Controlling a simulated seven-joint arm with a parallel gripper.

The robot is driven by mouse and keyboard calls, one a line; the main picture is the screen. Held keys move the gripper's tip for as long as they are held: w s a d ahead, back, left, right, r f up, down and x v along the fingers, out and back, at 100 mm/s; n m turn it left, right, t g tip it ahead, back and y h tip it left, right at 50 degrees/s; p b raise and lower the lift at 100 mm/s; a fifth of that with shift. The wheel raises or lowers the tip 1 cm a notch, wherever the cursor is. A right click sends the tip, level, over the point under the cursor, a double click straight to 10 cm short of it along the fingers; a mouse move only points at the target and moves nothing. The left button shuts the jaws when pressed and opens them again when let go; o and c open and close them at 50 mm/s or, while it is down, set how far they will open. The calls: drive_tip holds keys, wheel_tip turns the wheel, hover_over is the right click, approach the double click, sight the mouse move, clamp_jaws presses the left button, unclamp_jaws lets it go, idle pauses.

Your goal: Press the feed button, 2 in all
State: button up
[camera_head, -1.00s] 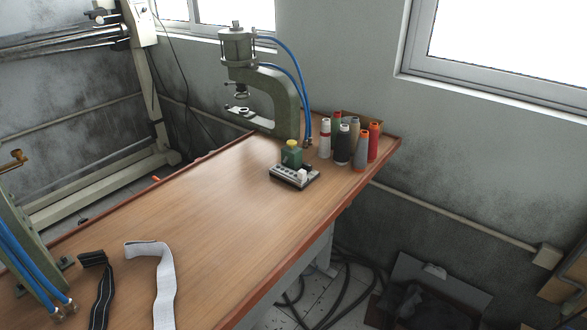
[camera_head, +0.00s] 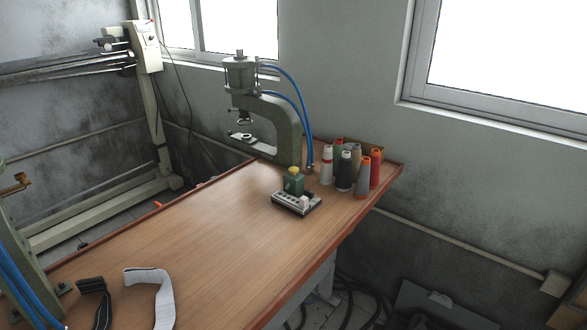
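No label marks a feed button in the camera_head view. A small green box with a yellow top (camera_head: 294,181) stands on a light panel with a dark base (camera_head: 297,203) on the wooden table, right of its middle. It is too small to tell whether the yellow top is a button. Behind it stands a green C-shaped pneumatic press (camera_head: 286,125) with a metal cylinder on top and blue hoses. Part of a second green press (camera_head: 18,245) shows at the left edge. My gripper is not in view.
Several thread spools (camera_head: 345,171) stand at the table's right back corner. A black strap (camera_head: 97,296) and a white strap (camera_head: 155,292) lie at the front left. The middle of the wooden table (camera_head: 200,225) is clear. A wall with windows (camera_head: 500,50) is behind.

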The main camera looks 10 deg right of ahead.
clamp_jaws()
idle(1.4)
